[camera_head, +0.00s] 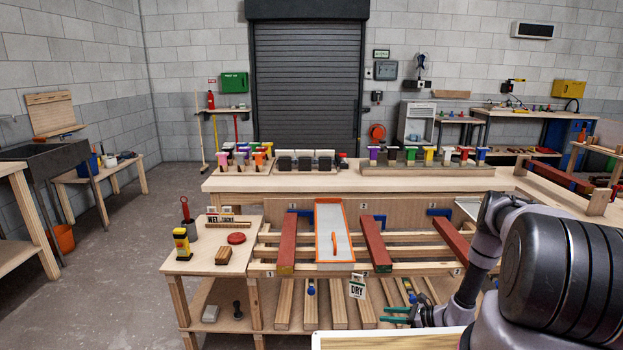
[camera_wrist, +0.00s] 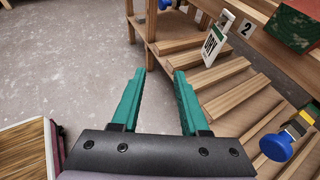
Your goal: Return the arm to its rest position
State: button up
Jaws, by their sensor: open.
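My gripper (camera_head: 396,315) is low in front of the rack in the head view, at the right of the lower shelf. In the wrist view its two green fingers (camera_wrist: 158,92) are spread apart with only grey floor between them. It is open and empty. My grey arm comes in from the right side of the head view, bent down towards the gripper. The lower shelf of bare battens (camera_wrist: 225,85) lies to the right of the fingers and apart from them.
Red-painted battens (camera_head: 375,245) and an orange-rimmed tray (camera_head: 333,258) lie across the rack. A "DRY" sign (camera_head: 357,287) hangs at its front. Open floor (camera_head: 110,260) lies to the left.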

jog(key=w+r+n+g, duration=0.2)
jog(key=w+r+n, duration=0.15)
jog(key=r, duration=0.75)
jog(key=w+r+n+g, duration=0.1)
jog(key=w+r+n, duration=0.25)
jog(key=r, duration=0.75)
jog(key=s+a+r+n+g+h, duration=0.1)
jog(key=s+r+n+h, duration=0.15)
jog(key=r, duration=1.05)
jog(key=s+a+r+n+g+h, duration=0.1)
jog(key=a+r+n, duration=0.15)
jog(key=r, duration=0.95)
jog(key=s+a+r+n+t+h, duration=0.1)
jog(key=s+r+n+t+h, duration=0.35)
jog(key=s+r, duration=1.75)
jog(key=s+d+r+n+h, duration=0.1)
jog(key=s+r+n, duration=0.2)
jog(key=s, duration=0.5)
jog(key=shift+s+d+r+t+h, duration=0.35)
jog(key=shift+s+r+t+h, duration=0.1)
jog(key=shift+r, duration=0.15)
jog(key=shift+w, duration=0.1)
